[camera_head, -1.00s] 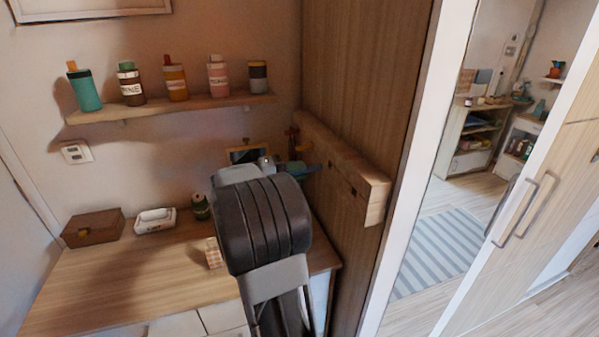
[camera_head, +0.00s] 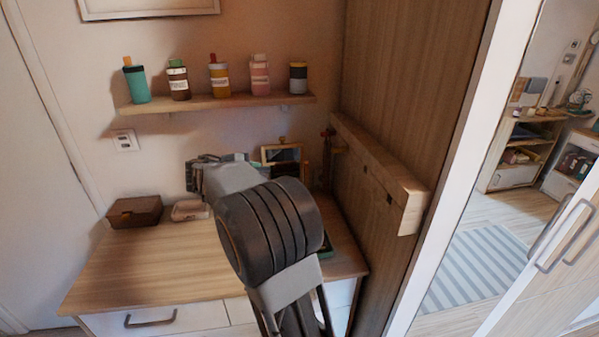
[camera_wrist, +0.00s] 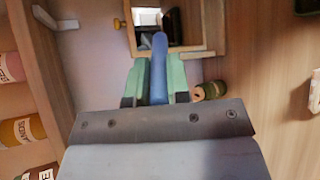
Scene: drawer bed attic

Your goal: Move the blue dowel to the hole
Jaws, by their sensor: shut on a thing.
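The blue dowel (camera_wrist: 160,68) stands out between the green fingers of my gripper (camera_wrist: 157,82) in the wrist view. My gripper is shut on it. In the head view my gripper (camera_head: 205,172) is left of my dark wrist link, above the desk, and the dowel cannot be made out there. A wooden board (camera_head: 372,168) on the brown panel at right has small dark holes; one hole (camera_head: 389,199) shows near its front end. My gripper is well to the left of this board, apart from it.
A wood-framed mirror (camera_head: 283,154) stands at the desk's back. A shelf (camera_head: 225,103) with several bottles hangs above. A brown box (camera_head: 134,211) is at the desk's left back. The desk's left and middle top (camera_head: 160,258) is clear.

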